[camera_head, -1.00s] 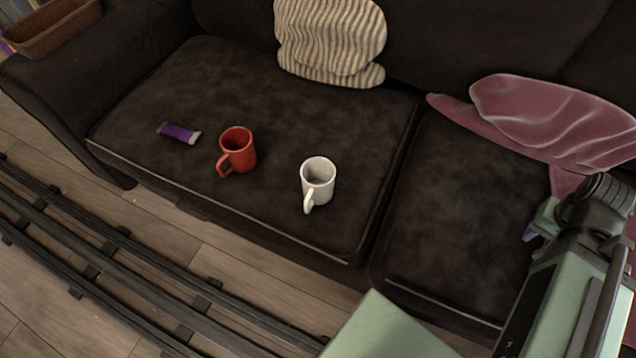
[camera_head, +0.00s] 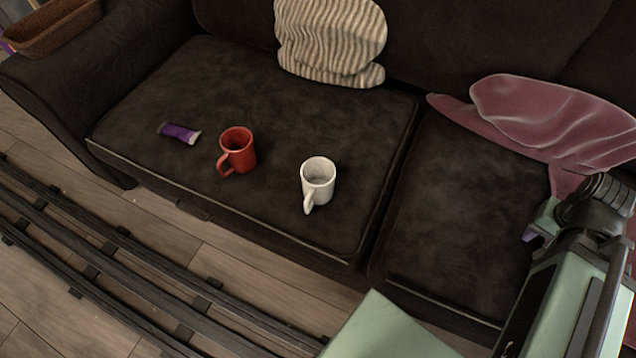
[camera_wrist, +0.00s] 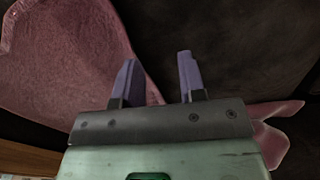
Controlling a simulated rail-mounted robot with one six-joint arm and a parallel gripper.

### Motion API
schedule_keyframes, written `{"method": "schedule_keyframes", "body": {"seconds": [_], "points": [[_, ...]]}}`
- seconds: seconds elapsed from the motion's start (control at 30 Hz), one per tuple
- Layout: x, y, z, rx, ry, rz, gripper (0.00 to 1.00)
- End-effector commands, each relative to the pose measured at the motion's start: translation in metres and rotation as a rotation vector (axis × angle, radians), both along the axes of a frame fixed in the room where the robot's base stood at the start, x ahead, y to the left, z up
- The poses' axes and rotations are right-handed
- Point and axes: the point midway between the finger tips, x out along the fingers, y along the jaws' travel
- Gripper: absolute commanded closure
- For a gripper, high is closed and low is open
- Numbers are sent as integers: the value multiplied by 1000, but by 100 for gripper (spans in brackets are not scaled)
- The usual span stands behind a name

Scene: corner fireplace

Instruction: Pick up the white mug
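The white mug (camera_head: 319,182) stands upright on the left seat cushion of the dark sofa, near its front right part. Its handle points toward the front of the sofa. My gripper shows at the right of the head view (camera_head: 534,236), partly hidden by my arm, beside the pink blanket and well to the right of the mug. In the wrist view my gripper (camera_wrist: 158,80) has its two purple fingers apart with nothing between them. The mug is not in the wrist view.
A red mug (camera_head: 238,151) stands left of the white mug, and a purple-wrapped bar (camera_head: 180,133) lies farther left. A striped cushion (camera_head: 330,42) leans on the backrest. A pink blanket (camera_head: 555,115) covers part of the right seat. Dark rails (camera_head: 110,270) run along the floor.

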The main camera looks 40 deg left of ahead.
Motion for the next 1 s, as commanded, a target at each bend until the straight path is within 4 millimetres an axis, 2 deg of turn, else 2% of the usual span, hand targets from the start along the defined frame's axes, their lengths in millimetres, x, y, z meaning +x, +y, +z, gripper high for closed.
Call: {"method": "schedule_keyframes", "body": {"seconds": [0.13,0.53,0.8,0.87,1.0], "points": [[0,0,0,0,0,0,63],[0,0,0,0,0,0,1],[0,-5,-2,0,0,-12,0],[0,-13,-5,0,0,-31,0],[-1,-45,-15,0,0,-111,0]]}}
